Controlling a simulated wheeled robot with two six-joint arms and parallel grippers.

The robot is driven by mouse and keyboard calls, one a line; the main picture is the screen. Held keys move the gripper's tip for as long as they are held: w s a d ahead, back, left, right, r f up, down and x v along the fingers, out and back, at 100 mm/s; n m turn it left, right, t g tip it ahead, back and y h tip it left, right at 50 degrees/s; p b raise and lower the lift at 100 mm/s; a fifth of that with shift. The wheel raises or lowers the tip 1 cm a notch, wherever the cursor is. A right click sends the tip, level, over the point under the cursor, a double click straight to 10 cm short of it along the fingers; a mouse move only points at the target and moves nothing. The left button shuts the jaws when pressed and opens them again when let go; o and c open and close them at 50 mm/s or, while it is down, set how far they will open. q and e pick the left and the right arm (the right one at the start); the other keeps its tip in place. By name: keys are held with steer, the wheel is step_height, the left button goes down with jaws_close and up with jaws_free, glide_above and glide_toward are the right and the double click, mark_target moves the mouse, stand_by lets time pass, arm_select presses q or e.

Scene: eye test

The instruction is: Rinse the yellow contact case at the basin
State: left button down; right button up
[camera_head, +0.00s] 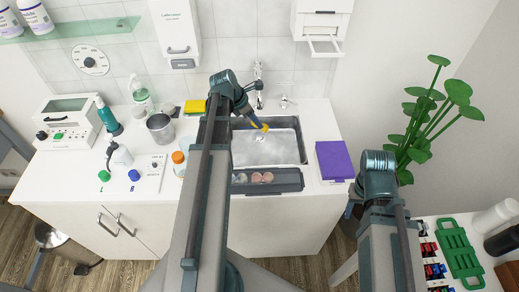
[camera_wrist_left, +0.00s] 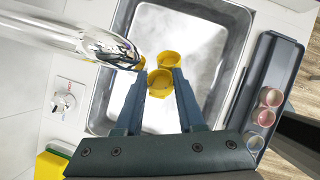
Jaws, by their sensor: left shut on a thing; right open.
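The yellow contact case (camera_head: 265,128) is between the fingertips of my left gripper (camera_head: 257,122), which is shut on it above the basin (camera_head: 304,146). In the left wrist view the case (camera_wrist_left: 159,90) shows two round cups, one between the fingers of my left gripper (camera_wrist_left: 160,76) and one just beyond. The chrome tap (camera_head: 259,84) stands behind the basin; in the left wrist view its spout (camera_wrist_left: 105,42) ends close beside the case. The basin floor looks pale and cloudy; I cannot tell whether water runs. My right gripper (camera_head: 351,203) is partly hidden, open, right of the counter.
A dark tray (camera_head: 292,180) with several small round cases lies at the counter's front edge. A purple block (camera_head: 334,160) sits right of the basin. A steel cup (camera_head: 160,128) and several bottles crowd the left. A plant (camera_head: 425,120) stands at right.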

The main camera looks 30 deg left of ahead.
arm_select(q)
steer(key=shift+r, duration=0.1)
arm_select(e)
steer(key=shift+r, duration=0.1)
arm_select(q)
step_height(320, 180, up, 4)
steer(key=p, duration=0.4)
arm_select(e)
step_height(320, 180, up, 4)
steer(key=shift+f, duration=0.1)
arm_select(q)
steer(key=shift+s+a, duration=0.1)
arm_select(e)
steer(key=shift+s+a, duration=0.1)
